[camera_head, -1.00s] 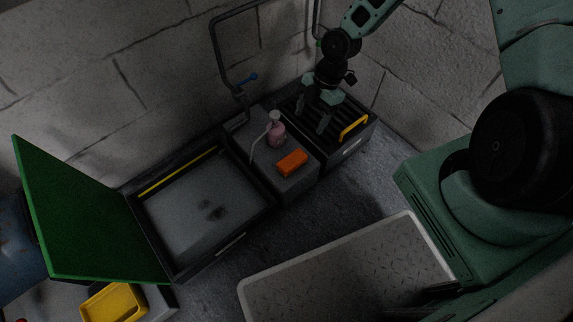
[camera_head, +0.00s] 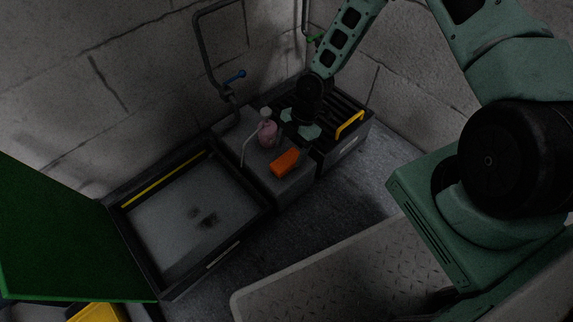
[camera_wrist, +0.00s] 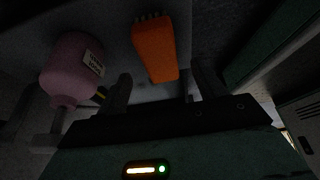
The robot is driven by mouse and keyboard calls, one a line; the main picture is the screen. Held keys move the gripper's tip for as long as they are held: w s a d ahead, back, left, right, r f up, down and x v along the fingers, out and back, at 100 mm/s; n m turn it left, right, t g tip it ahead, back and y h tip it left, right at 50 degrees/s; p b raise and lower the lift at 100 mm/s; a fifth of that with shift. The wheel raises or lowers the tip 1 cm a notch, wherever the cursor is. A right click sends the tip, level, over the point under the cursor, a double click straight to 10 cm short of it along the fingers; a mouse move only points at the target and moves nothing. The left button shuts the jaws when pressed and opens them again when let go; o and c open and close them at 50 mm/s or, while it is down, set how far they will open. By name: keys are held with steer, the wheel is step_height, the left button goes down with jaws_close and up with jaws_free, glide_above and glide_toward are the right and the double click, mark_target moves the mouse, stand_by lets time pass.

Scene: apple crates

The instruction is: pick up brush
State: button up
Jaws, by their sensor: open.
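The orange brush (camera_head: 285,162) lies on the grey counter top beside the sink, near its front edge. In the wrist view the brush (camera_wrist: 155,50) has a row of short dark bristles at its far end. My gripper (camera_head: 300,127) is low over the counter, just behind and right of the brush in the head view. In the wrist view my gripper (camera_wrist: 163,86) is open, with one finger on each side of the brush's near end. I cannot tell whether either finger touches it.
A pink soap bottle (camera_head: 267,134) stands close left of the brush, and shows beside a finger in the wrist view (camera_wrist: 72,68). A sink basin (camera_head: 190,215) lies left, with a pipe tap (camera_head: 205,50) behind. A dark slatted crate with a yellow handle (camera_head: 349,125) stands right.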

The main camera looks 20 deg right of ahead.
mark_target(287, 159)
steer(key=shift+b+x, duration=1.55)
steer(key=shift+x, duration=0.85)
steer(key=shift+d+f, duration=0.1)
steer(key=shift+f, duration=0.2)
steer(key=shift+c, duration=0.3)
steer(key=c, duration=1.1)
step_height(287, 159, up, 11)
steer(key=p, duration=0.5)
steer(key=shift+f, duration=0.25)
